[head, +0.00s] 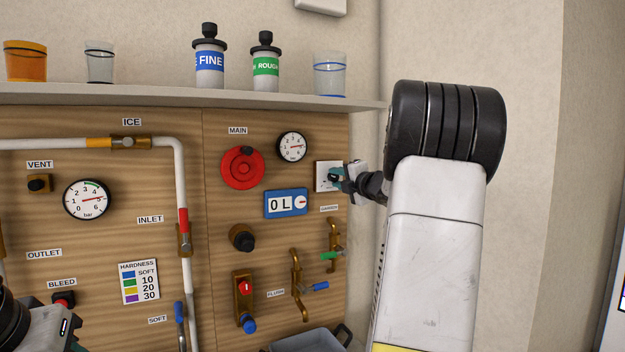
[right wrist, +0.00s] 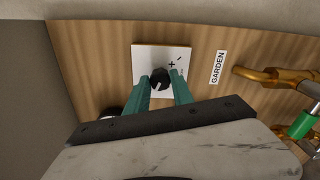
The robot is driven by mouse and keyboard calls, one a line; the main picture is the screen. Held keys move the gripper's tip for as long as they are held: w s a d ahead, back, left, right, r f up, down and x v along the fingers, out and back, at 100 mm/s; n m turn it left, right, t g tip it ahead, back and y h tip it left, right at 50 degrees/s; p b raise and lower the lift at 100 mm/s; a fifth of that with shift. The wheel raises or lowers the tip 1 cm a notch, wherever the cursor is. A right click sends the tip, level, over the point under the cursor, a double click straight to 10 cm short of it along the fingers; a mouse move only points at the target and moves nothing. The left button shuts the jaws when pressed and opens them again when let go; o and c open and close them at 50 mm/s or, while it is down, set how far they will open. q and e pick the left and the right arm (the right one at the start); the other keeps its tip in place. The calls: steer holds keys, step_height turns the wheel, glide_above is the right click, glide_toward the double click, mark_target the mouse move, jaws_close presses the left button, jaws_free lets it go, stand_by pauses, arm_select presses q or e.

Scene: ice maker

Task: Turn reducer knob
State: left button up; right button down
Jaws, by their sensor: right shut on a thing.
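The reducer knob (right wrist: 160,79) is black, with a light pointer line, on a white square plate marked plus and minus. The plate (head: 321,174) is at the right of the wooden panel in the head view, under the upper-right gauge. My right gripper (right wrist: 161,84) is shut on the knob, one teal finger on each side. In the head view the right gripper (head: 337,175) covers most of the knob. My left gripper (head: 74,346) shows only partly at the bottom left, its fingers mostly cut off by the frame.
The wooden panel carries a red MAIN wheel (head: 242,167), a gauge (head: 292,146), a blue meter (head: 287,203) and a GARDEN valve (head: 333,250) below the plate. A shelf (head: 190,96) with bottles and cups runs above. A wall stands close at right.

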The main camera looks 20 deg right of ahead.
steer(key=shift+n, duration=2.2)
steer(key=c, duration=1.1)
jaws_free()
steer(key=s, duration=0.7)
steer(key=shift+s+d, duration=0.25)
steer(key=shift+s, duration=0.15)
